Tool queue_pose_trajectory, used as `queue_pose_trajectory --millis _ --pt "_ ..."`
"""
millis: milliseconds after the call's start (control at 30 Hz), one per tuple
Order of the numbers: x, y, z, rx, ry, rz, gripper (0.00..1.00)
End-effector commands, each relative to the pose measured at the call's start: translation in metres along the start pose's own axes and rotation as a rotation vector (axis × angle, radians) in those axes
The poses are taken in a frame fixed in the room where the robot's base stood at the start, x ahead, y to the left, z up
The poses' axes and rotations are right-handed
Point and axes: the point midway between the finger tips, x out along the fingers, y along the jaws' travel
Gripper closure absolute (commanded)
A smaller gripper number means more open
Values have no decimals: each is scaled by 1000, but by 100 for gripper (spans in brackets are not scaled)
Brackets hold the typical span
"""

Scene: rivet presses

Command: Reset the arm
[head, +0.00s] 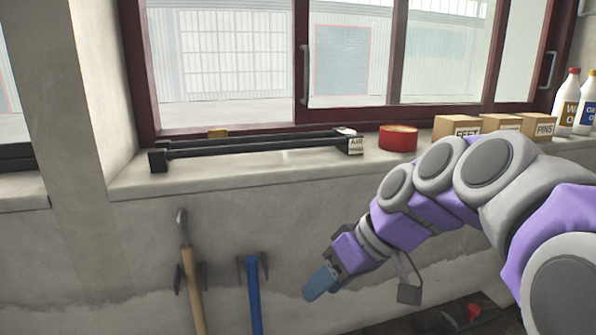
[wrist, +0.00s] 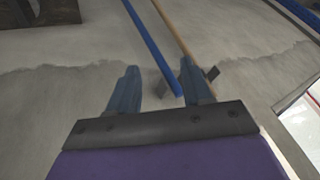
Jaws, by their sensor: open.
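My arm, purple and grey, reaches in from the right in the head view. My gripper (head: 318,284) hangs in front of the wall below the window sill, pointing down and left. In the wrist view my gripper (wrist: 162,88) shows two blue fingers spread apart with nothing between their tips. Beyond the fingers are the blue handle (wrist: 150,42) and the wooden handle (wrist: 174,30) of the wall tools. From the head view, the fingers overlap and their gap is hidden.
A wooden-handled tool (head: 192,275) and a blue-handled tool (head: 254,290) hang on the wall left of my gripper. The sill (head: 240,172) holds black bars (head: 250,145), a red tape roll (head: 398,138), small boxes (head: 457,126) and bottles (head: 566,98).

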Motion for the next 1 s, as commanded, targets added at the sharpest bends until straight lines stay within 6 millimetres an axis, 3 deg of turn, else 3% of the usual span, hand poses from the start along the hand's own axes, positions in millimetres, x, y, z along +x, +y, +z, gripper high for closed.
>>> queue_pose_trajectory --millis 100,300,500,600,800,1000 --pt "25 -11 55 144 -114 48 50" --pt "55 -20 152 369 -281 177 50" --pt "72 -25 249 554 -415 329 50" --pt "75 -26 285 617 -455 392 50" --pt "78 -26 319 674 -490 454 50" --pt "78 -26 320 676 -491 458 50"
